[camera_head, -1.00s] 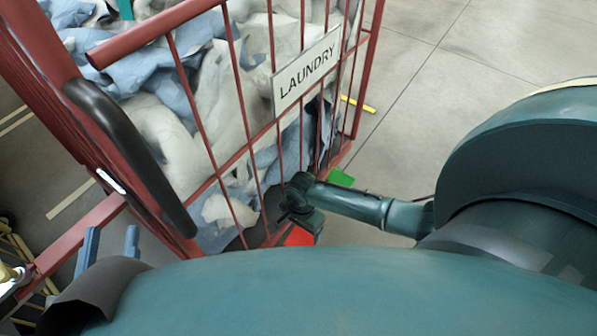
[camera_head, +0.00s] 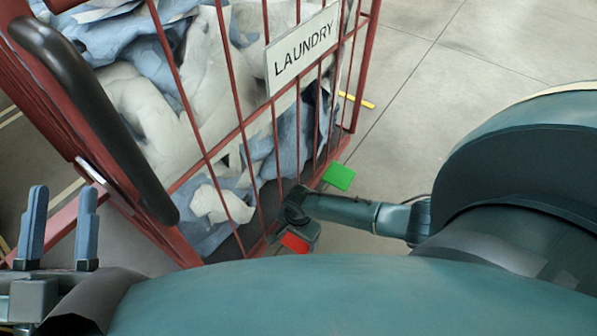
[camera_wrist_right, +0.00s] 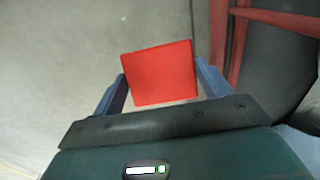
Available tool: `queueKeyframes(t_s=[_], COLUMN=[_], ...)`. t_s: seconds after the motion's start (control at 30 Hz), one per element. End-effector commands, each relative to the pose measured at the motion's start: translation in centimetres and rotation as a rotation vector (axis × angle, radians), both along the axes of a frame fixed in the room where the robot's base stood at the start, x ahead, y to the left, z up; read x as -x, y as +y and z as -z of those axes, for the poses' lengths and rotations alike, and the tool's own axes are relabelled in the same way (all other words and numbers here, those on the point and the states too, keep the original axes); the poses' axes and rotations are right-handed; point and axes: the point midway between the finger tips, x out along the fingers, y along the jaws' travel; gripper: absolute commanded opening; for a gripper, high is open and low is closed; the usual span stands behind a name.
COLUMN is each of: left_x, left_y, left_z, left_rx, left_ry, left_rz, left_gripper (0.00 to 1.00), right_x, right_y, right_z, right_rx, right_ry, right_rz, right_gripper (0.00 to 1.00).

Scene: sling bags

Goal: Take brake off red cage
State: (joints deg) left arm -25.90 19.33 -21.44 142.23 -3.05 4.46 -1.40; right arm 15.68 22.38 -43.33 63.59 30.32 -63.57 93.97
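The red cage (camera_head: 366,52) of barred metal stands ahead in the head view, filled with white and blue laundry. A red pedal (camera_head: 296,242) and a green pedal (camera_head: 339,177) show low at its near side. My right gripper (camera_head: 302,228) is down beside the red pedal, its fingers mostly hidden in the head view. In the right wrist view, the red pedal (camera_wrist_right: 160,73) lies between the spread blue fingers of my right gripper (camera_wrist_right: 163,85); I cannot tell whether they touch it. My left gripper (camera_head: 62,225) is open and empty at the lower left, near the cage.
A black handle (camera_head: 95,110) runs along the cage's left side. A white LAUNDRY sign (camera_head: 302,48) hangs on the bars. A yellow piece (camera_head: 356,99) shows near the floor beyond the cage. The grey floor (camera_head: 460,60) to the right is clear.

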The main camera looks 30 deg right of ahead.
Motion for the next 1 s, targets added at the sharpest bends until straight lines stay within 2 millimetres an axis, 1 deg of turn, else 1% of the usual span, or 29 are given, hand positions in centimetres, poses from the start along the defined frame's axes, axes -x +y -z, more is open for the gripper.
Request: queueKeyframes(t_s=[0.03, 0.07, 0.5, 0.73, 0.8, 0.93, 1.0], left_x=[0.0, 0.0, 0.0, -0.1, 0.4, 1.3, 1.1], left_y=[0.0, 0.0, 0.0, 0.0, -0.2, -0.5, -0.3], left_z=[0.0, 0.0, 0.0, -0.4, 1.2, 3.0, 2.8], left_rx=[0.0, 0.0, 0.0, 0.001, 0.011, 0.024, 0.002], left_ry=[0.0, 0.0, 0.001, 0.025, 0.121, 0.272, 0.27], left_rz=[0.0, 0.0, 0.0, 0.001, -0.001, -0.003, -0.019], left_gripper=[0.36, 0.36, 0.36, 0.36, 0.36, 0.36, 0.36], right_x=[0.0, 0.0, 0.0, 0.1, 0.1, 0.1, 0.1], right_y=[0.0, 0.0, 0.0, 0.0, 0.1, 0.1, 0.1], right_z=[0.0, 0.0, 0.0, -0.5, -0.8, -1.7, -2.1], right_rx=[0.0, 0.0, 0.0, -0.016, -0.035, -0.084, -0.119], right_ry=[0.0, 0.0, 0.0, 0.008, 0.015, 0.036, 0.052], right_rz=[0.0, 0.0, 0.0, 0.001, 0.003, 0.005, 0.005], right_gripper=[0.72, 0.7, 0.34, 0.34, 0.34, 0.34, 0.34])
